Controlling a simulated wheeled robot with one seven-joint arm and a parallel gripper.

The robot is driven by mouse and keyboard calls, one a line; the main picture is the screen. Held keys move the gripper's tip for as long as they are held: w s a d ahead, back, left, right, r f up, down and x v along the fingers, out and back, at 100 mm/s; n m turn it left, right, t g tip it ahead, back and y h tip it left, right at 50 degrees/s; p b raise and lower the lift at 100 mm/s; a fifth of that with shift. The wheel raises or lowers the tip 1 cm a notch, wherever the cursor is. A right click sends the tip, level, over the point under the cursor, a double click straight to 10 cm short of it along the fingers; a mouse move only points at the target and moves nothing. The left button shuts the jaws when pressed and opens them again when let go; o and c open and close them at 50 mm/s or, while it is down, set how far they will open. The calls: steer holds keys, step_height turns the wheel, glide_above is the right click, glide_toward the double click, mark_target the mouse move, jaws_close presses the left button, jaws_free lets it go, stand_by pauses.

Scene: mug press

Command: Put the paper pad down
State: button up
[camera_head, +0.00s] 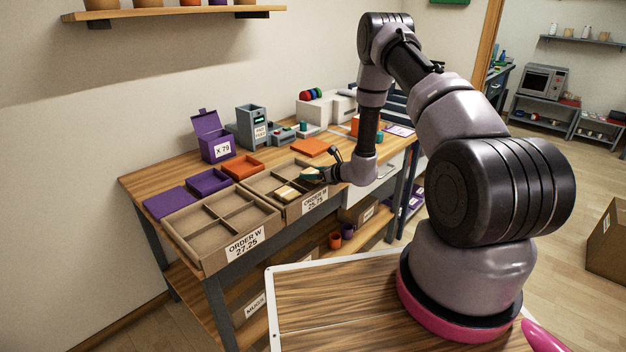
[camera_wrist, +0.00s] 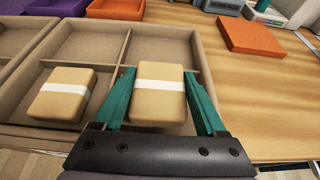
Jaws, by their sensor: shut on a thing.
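My gripper (camera_wrist: 157,78) has teal fingers on both sides of a tan paper pad (camera_wrist: 160,106) with a white band, and is shut on it. The held pad is over or in the near right compartment of the cardboard tray marked ORDER W 25.75 (camera_head: 316,201). I cannot tell whether it touches the tray floor. A second banded pad (camera_wrist: 64,93) lies in the compartment to its left; it also shows in the head view (camera_head: 287,193). In the head view my gripper (camera_head: 312,173) is low over the tray and mostly hides the held pad.
A second divided tray, ORDER W 27.25 (camera_head: 222,224), stands to the left and looks empty. Purple and orange shallow trays (camera_head: 241,167) and an open purple box (camera_head: 214,138) stand behind. A flat orange block (camera_wrist: 249,36) lies on bare tabletop to the right.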

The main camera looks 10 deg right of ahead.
step_height(320, 180, down, 2)
steer(key=shift+f, duration=0.1)
steer(key=o, duration=1.2)
steer(key=shift+w+f, duration=0.1)
steer(key=shift+o, duration=0.2)
